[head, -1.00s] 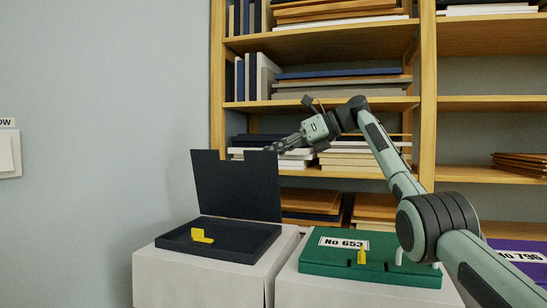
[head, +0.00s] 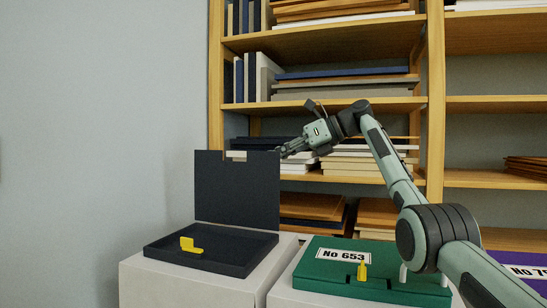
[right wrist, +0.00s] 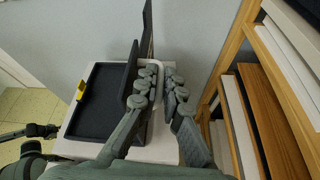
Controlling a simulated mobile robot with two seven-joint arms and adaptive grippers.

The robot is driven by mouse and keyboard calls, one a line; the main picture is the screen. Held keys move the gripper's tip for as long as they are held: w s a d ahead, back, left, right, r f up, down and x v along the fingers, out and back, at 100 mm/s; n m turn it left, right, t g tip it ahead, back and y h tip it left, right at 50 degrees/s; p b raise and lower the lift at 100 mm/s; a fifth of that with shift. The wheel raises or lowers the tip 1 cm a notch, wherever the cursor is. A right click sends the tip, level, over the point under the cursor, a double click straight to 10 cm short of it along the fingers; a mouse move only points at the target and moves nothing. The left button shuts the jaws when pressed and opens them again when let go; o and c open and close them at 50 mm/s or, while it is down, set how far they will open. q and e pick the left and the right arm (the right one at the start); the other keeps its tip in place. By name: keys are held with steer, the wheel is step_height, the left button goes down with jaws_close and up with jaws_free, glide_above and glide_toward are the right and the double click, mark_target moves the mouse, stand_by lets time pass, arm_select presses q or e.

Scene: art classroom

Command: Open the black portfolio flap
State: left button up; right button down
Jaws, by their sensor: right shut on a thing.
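The black portfolio (head: 165,248) lies on a white stand, its black flap (head: 236,195) raised about upright at the back of the tray. A yellow tab (head: 190,245) stands at the tray's front; it shows in the right wrist view (right wrist: 80,91). My right gripper (head: 285,151) is at the flap's upper right edge. In the right wrist view the two fingers (right wrist: 162,78) are close together beside the flap (right wrist: 130,75). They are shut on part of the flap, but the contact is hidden.
A green portfolio labelled No 653 (head: 320,279) lies shut on the stand to the right, under my right arm. A purple one (head: 500,262) is farther right. Wooden shelves (head: 350,108) with boards stand behind. The wall at left is clear.

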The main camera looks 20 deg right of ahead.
steer(key=c, duration=1.9)
jaws_free()
steer(key=shift+f, duration=0.35)
steer(key=v, duration=1.2)
steer(key=shift+r, duration=0.3)
